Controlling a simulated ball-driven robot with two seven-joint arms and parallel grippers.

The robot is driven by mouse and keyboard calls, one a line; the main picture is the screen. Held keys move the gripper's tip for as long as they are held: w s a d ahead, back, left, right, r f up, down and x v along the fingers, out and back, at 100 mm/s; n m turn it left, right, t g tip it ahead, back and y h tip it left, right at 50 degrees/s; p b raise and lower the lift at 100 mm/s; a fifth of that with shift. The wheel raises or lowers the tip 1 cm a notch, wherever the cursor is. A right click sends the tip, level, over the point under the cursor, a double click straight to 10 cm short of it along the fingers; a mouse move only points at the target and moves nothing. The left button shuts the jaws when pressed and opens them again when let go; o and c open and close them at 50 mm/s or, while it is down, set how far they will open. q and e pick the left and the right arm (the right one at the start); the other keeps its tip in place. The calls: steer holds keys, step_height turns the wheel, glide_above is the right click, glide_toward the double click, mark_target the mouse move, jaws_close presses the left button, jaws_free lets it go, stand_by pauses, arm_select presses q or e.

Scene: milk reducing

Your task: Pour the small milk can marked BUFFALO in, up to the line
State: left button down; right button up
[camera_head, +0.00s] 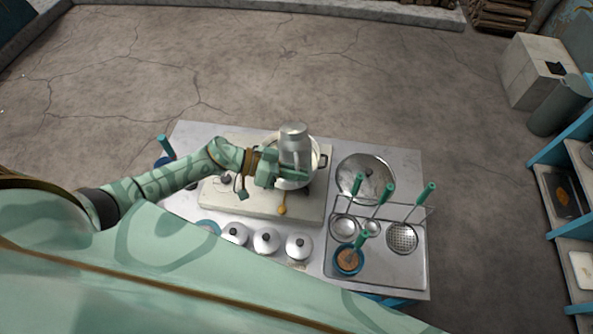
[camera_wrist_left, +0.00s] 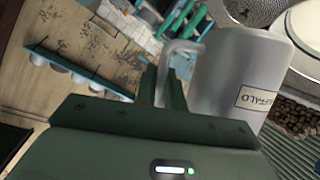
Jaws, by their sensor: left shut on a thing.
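The small metal milk can (camera_head: 294,148) is held above the white pot (camera_head: 318,160) on the stove in the head view. In the head view the can looks near upright. The can and gripper hide much of the pot, and I cannot see any line or the milk level. My right gripper does not show.
Several small lidded pots (camera_head: 266,241) stand along the table's near edge. Ladles and a skimmer (camera_head: 402,238) with green handles rest on a rack tray at the right. A shelf (camera_head: 565,195) stands far right.

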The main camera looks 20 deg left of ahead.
mark_target(294, 157)
arm_select(q)
steer(key=shift+b, duration=0.35)
steer(key=shift+f+n+g+h+b, duration=0.35)
steer(key=shift+f+n+b, duration=0.25)
steer(key=shift+n+b, duration=0.5)
steer(key=shift+w+a+n+g+h+b, duration=0.15)
steer(key=shift+n+g+h+b, duration=0.4)
steer(key=shift+b, duration=0.75)
steer(key=shift+r, duration=0.1)
steer(key=shift+w+a+r+n+h, duration=0.25)
steer(key=shift+w+r+n+h, duration=0.2)
steer(key=shift+n, duration=0.6)
steer(key=shift+w+a+r+n+h+b, duration=0.25)
steer(key=shift+w+n, duration=0.15)
steer(key=shift+n, duration=0.1)
steer(key=shift+w+a+r+n+h+b, duration=0.1)
steer(key=shift+w+a+n+h, duration=0.1)
steer(key=shift+w+n, duration=0.25)
steer(key=shift+w+a+r+n+b, duration=0.15)
steer(key=shift+w+a+n+b, duration=0.15)
steer(key=shift+n, duration=0.25)
